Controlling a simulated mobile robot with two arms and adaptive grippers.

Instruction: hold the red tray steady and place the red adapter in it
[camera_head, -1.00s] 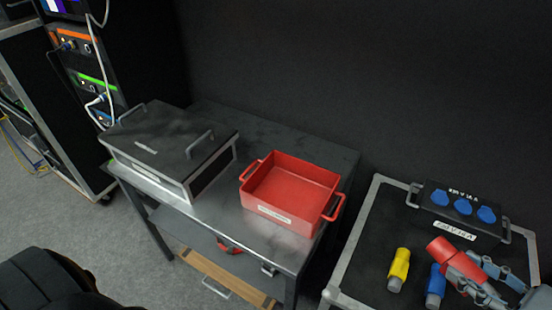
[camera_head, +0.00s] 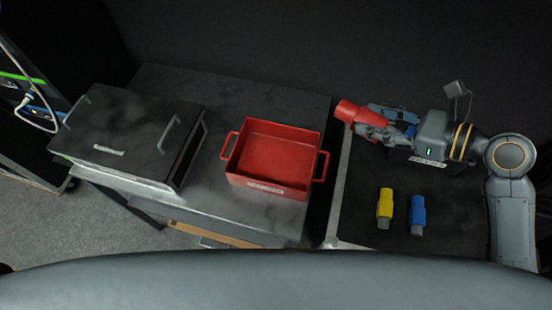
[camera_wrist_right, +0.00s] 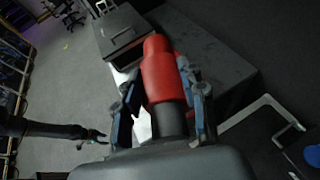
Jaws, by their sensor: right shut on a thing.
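The red tray (camera_head: 268,158), an open box with a handle at each end, sits upright and empty on the grey table. My right gripper (camera_head: 370,120) is shut on the red adapter (camera_head: 350,110), which it holds in the air to the right of the tray, apart from it. In the right wrist view the adapter (camera_wrist_right: 160,70) lies between the two fingers of the right gripper (camera_wrist_right: 163,98), its dark end toward the palm, and hides most of what is behind. My left gripper (camera_wrist_right: 96,137) shows small at the left there, its jaw state unclear; it touches nothing I can see.
A black lidded case (camera_head: 130,130) stands left of the tray on the grey table (camera_head: 225,205). A gap separates the two surfaces.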

